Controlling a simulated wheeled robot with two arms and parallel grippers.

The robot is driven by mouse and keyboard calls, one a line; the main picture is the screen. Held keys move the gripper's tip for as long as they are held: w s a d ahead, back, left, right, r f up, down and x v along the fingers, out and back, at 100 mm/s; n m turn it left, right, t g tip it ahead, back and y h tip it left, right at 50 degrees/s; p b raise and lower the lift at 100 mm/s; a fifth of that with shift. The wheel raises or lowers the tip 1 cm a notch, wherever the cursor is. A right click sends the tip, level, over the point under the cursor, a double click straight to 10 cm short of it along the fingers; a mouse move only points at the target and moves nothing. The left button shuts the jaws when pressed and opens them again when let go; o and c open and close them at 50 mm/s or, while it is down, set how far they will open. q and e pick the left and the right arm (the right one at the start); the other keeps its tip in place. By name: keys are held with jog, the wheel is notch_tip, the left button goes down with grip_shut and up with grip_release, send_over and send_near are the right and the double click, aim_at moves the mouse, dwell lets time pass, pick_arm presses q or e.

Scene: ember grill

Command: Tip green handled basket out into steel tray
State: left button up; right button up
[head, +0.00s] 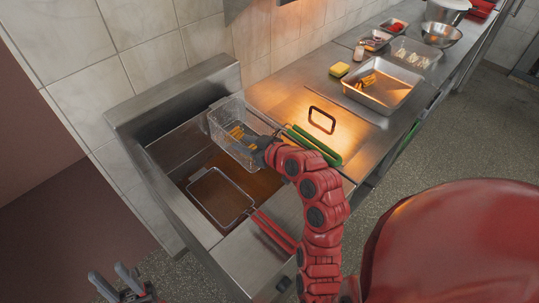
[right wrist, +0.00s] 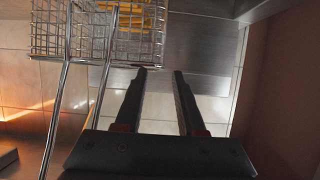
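The green handled basket (head: 232,128) is a wire basket at the back of the fryer, with yellow-orange fries inside. Its green handle (head: 318,148) extends right over the counter, partly behind my right arm. My right gripper (head: 262,150) is beside the basket's near right side. In the right wrist view, my right gripper (right wrist: 160,72) has its fingers apart with nothing seen between them. The basket (right wrist: 125,45) and its handle rods (right wrist: 52,115) show to their left. The steel tray (head: 402,96) sits on the counter, with some fries inside. My left gripper (head: 124,278) is open and empty at the lower left.
A red handled basket (head: 220,200) sits in the fryer, its handle (head: 273,231) pointing toward the front. A yellow sponge (head: 339,69), a shaker (head: 359,52), and several bowls and small trays stand along the back counter. A dark loop handle (head: 321,120) stands on the counter.

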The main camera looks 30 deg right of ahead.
jog(key=v, duration=0.2)
jog(key=shift+s+d+r+p, duration=0.1)
jog(key=shift+s+d+p, duration=0.1)
jog(key=shift+p, duration=0.1)
jog(key=p+v, duration=0.9)
jog(key=p, duration=0.1)
jog(key=shift+s+a, duration=0.1)
